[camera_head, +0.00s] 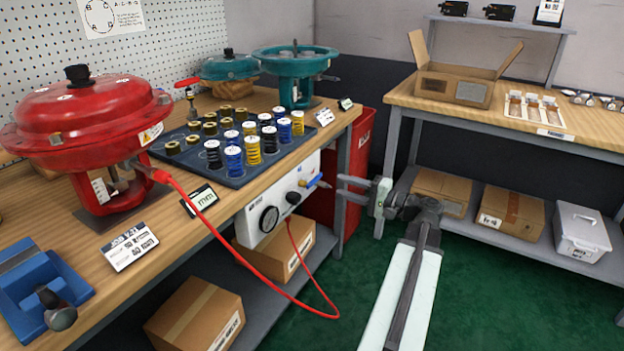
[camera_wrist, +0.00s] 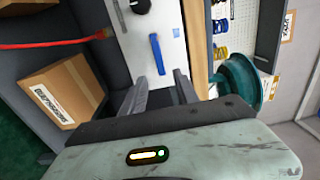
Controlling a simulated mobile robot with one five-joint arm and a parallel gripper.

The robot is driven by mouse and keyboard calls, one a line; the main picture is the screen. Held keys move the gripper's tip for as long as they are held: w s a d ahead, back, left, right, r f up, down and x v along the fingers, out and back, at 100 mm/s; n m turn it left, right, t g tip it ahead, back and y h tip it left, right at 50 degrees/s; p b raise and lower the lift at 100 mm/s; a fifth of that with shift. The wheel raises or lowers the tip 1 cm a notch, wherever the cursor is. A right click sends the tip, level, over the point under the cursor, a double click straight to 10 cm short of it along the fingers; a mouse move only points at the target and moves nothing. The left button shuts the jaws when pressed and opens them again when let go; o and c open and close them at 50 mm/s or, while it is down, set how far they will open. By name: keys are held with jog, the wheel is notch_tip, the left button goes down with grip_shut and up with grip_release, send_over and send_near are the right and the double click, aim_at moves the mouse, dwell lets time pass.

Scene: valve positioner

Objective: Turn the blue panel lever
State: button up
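The blue lever (camera_head: 315,180) sits at the right end of the white panel (camera_head: 262,206) on the front of the workbench. In the wrist view the blue lever (camera_wrist: 158,55) is a long bar on the white panel (camera_wrist: 145,25), just beyond the fingertips. My gripper (camera_head: 341,187) is to the right of the lever in the head view, its fingers pointing at the panel. In the wrist view my gripper (camera_wrist: 159,74) is open, with the lever's near end lined up between the fingers. Nothing is between the fingers, and I see no contact.
The red valve actuator (camera_head: 85,115) and a tray of springs (camera_head: 225,180) stand on the bench above. A red cabinet (camera_head: 359,150) is behind my gripper. Green floor is clear to the right.

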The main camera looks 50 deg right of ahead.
aim_at(318, 179)
jog(key=x, duration=0.8)
jog(key=shift+a, duration=0.1)
grip_shut()
jog(key=shift+a, duration=0.1)
dwell(1.1)
